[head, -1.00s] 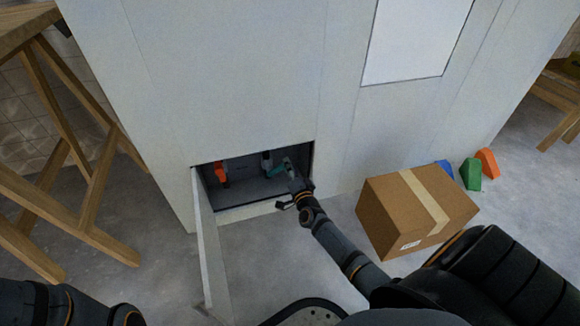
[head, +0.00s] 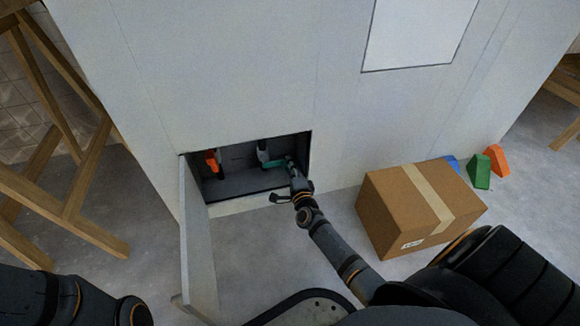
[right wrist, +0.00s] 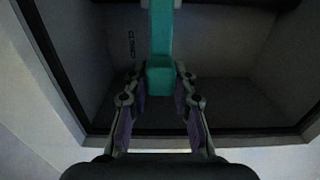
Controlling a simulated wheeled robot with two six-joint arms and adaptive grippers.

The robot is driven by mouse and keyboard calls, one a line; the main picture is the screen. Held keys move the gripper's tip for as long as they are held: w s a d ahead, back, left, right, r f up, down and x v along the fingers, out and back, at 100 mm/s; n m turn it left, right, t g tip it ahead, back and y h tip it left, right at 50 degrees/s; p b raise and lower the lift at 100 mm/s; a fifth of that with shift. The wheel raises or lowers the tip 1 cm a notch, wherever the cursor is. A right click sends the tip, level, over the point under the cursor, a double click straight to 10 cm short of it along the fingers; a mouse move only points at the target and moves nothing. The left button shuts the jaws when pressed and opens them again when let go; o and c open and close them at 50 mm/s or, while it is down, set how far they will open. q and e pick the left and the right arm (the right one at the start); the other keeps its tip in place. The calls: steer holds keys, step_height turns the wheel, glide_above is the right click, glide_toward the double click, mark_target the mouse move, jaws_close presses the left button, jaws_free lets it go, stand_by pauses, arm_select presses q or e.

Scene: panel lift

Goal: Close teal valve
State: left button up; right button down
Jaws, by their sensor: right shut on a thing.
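The teal valve (head: 276,163) sits inside a low open wall recess, with its lever pointing right towards my gripper in the head view. My right gripper (head: 290,163) reaches into the recess and is shut on the lever's end. In the right wrist view the teal lever (right wrist: 160,45) runs down from the top edge, and its block-like end lies between the two fingers of the gripper (right wrist: 160,84). The lever's far end is out of that view. My left gripper is out of view; only part of my left arm shows at the lower left.
A red-orange valve (head: 211,161) is left of the teal one in the recess (head: 235,190). The hatch door (head: 196,240) stands open on the left. A cardboard box (head: 405,205) lies on the floor to the right, near coloured blocks (head: 481,171). A wooden trestle (head: 60,190) stands left.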

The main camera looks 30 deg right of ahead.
steer(key=shift+f, duration=0.1)
steer(key=c, duration=1.1)
jaws_free()
steer(key=shift+r, duration=0.2)
step_height(320, 180, up, 10)
steer(key=shift+f, duration=0.15)
